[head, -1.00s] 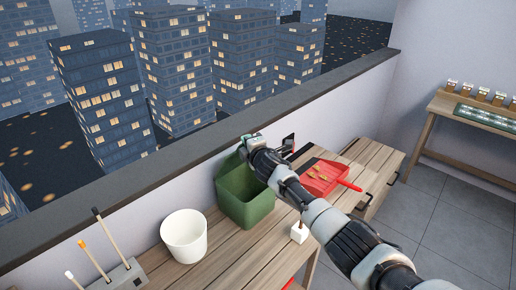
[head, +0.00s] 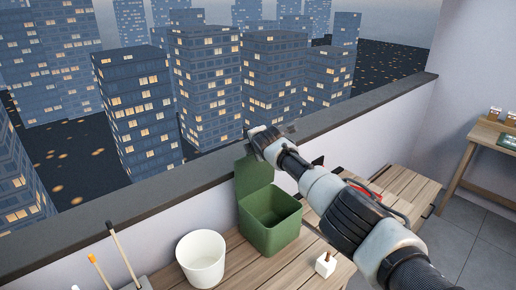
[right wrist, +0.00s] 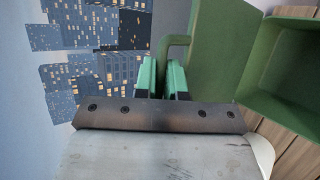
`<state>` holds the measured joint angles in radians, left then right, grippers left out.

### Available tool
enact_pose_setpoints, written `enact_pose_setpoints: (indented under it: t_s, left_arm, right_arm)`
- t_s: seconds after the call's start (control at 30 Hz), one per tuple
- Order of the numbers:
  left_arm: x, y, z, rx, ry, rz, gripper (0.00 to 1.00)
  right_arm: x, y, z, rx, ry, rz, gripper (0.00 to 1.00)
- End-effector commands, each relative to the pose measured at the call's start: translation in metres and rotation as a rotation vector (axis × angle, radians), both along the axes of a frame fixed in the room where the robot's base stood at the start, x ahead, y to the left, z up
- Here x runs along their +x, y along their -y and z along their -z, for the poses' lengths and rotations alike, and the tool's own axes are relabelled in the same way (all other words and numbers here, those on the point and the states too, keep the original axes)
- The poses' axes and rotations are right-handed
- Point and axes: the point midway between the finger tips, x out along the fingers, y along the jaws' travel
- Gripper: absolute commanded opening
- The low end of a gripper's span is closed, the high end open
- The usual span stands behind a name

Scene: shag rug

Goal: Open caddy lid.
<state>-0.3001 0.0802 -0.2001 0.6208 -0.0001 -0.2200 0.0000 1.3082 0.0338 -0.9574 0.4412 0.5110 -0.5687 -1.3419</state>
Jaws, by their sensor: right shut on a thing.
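The green caddy (head: 270,232) stands on the wooden bench against the wall. Its lid (head: 255,173) is raised to about upright at the back, and the caddy's inside shows. In the right wrist view the lid (right wrist: 222,50) is beside the fingers, with the open caddy (right wrist: 287,70) to the right. My right gripper (head: 250,136) is at the lid's top edge; in the right wrist view its fingers (right wrist: 163,76) are shut on the lid's green handle (right wrist: 172,42). My right arm hides part of the bench behind it. My left gripper is out of view.
A white bucket (head: 201,260) stands left of the caddy. A small white block with a brown top (head: 325,264) is to its right. A rack with upright sticks (head: 122,255) is at the lower left. The parapet (head: 160,195) runs behind the bench.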

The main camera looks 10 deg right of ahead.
Motion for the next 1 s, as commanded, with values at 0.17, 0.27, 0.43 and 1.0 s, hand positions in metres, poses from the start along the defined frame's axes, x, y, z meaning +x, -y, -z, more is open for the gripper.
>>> enact_pose_setpoints:
  t_s: [0.17, 0.27, 0.43, 1.0]
  left_arm:
    - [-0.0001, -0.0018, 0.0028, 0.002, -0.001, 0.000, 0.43]
    - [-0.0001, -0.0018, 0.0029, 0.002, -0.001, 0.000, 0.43]
    - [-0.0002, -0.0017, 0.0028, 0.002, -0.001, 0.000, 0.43]
    - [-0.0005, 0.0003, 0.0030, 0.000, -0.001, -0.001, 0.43]
  right_arm:
    - [-0.0011, -0.0003, 0.0043, -0.010, -0.033, 0.003, 0.00]
    - [-0.0015, -0.0004, 0.0049, -0.012, -0.038, 0.004, 0.00]
    - [-0.0017, -0.0006, 0.0054, -0.012, -0.040, 0.003, 0.00]
    - [-0.0018, 0.0000, 0.0064, -0.015, -0.040, 0.003, 0.35]
